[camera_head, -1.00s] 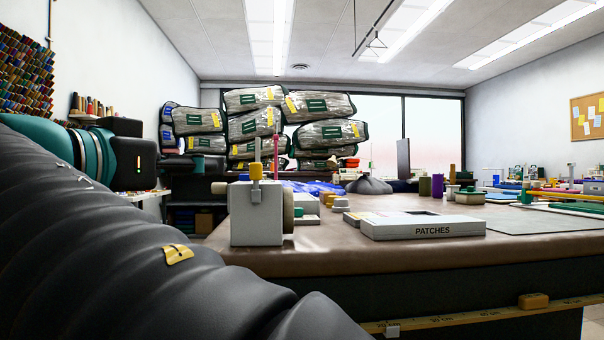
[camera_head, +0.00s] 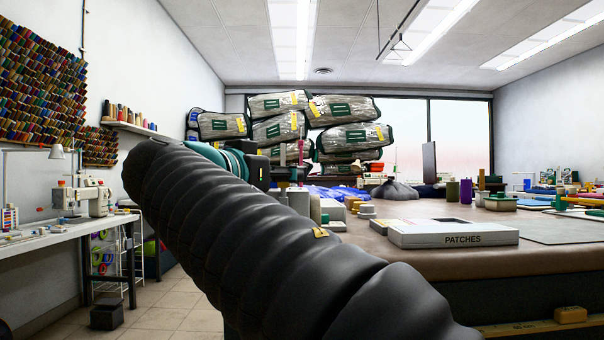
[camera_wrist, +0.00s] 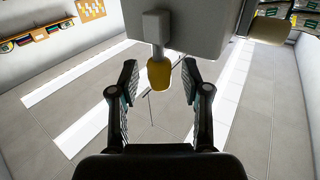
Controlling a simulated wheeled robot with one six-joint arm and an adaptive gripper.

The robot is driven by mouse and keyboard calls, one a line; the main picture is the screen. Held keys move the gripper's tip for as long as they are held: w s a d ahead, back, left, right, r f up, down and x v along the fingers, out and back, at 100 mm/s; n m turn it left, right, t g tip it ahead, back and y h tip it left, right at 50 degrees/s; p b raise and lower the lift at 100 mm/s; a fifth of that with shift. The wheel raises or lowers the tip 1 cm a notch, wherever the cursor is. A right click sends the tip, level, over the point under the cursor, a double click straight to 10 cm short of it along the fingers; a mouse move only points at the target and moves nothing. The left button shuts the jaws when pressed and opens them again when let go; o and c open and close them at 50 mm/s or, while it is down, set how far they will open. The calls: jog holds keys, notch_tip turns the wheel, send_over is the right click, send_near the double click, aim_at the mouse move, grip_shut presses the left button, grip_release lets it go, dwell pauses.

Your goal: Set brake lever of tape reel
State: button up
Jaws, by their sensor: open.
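The tape reel's grey boxy body (camera_wrist: 205,28) fills the top middle of the wrist view. Its brake lever (camera_wrist: 159,74) has a yellow tip on a grey stem and lies between my fingers. My gripper (camera_wrist: 160,88) is open, with one finger on each side of the yellow tip and visible gaps to both. A tan round part (camera_wrist: 270,30) sticks out from the body's right side. In the head view my arm hides most of the tape reel (camera_head: 299,200), and the lever cannot be made out there.
A white PATCHES box (camera_head: 455,238) lies on the brown worktable (camera_head: 400,258) right of the reel. Bagged comforters (camera_head: 345,110) are stacked at the back. A sewing machine (camera_head: 88,196) stands on the left bench.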

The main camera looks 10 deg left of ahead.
jog(key=shift+w, duration=0.1)
grip_shut()
jog(key=shift+a+f+n+t+b, duration=0.35)
jog(key=shift+n+b, duration=0.25)
jog(key=shift+b, duration=0.35)
jog(key=n, duration=0.1)
jog(key=n+t+b, duration=0.1)
jog(key=a+n+t+b, duration=0.1)
jog(key=shift+s+a+r, duration=0.1)
jog(key=shift+s+r, duration=0.05)
jog(key=shift+s, duration=0.1)
grip_release()
